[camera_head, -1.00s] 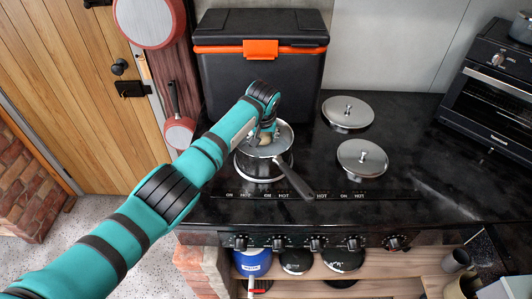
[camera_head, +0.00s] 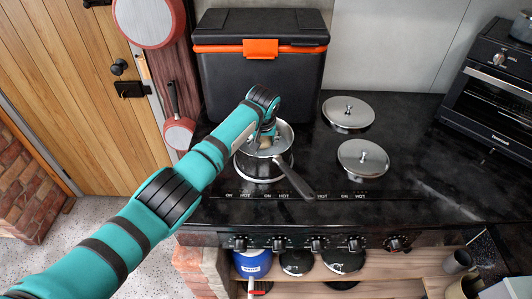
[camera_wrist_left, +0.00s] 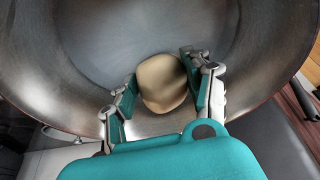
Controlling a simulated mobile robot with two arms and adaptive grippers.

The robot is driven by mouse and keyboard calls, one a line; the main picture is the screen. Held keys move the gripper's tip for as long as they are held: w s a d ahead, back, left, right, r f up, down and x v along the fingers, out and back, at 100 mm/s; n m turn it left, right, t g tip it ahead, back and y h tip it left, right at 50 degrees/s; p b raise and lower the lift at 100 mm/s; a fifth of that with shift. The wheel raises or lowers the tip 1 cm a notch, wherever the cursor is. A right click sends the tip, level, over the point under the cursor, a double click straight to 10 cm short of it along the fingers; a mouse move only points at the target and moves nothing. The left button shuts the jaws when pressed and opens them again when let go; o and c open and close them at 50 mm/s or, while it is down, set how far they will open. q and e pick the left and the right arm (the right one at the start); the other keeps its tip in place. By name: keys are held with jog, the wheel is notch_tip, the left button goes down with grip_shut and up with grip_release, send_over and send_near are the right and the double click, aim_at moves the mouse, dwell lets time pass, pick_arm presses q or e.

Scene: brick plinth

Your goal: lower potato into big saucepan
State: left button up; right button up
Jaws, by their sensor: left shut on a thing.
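The big saucepan (camera_head: 296,181) stands on the hob at the back left, its dark handle pointing to the front right. My left gripper (camera_head: 266,137) reaches down from above into the pan's mouth, with the potato (camera_head: 265,144) between its fingers. In the left wrist view the gripper (camera_wrist_left: 158,78) has one finger on each side of the pale brown potato (camera_wrist_left: 162,82). The pan's metal inner wall (camera_wrist_left: 105,35) surrounds them there. I cannot tell whether the potato touches the pan's bottom. My right gripper is not in view.
A black cool box (camera_head: 262,72) with an orange latch stands right behind the pan. Two metal lids (camera_head: 348,112) (camera_head: 363,158) lie to its right. A black oven (camera_head: 495,88) is at the far right. Red pans hang on the left wall. The right front worktop is clear.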

pick_arm(q)
jog(key=shift+f+b, duration=0.75)
jog(key=shift+f, duration=0.45)
dwell(0.4)
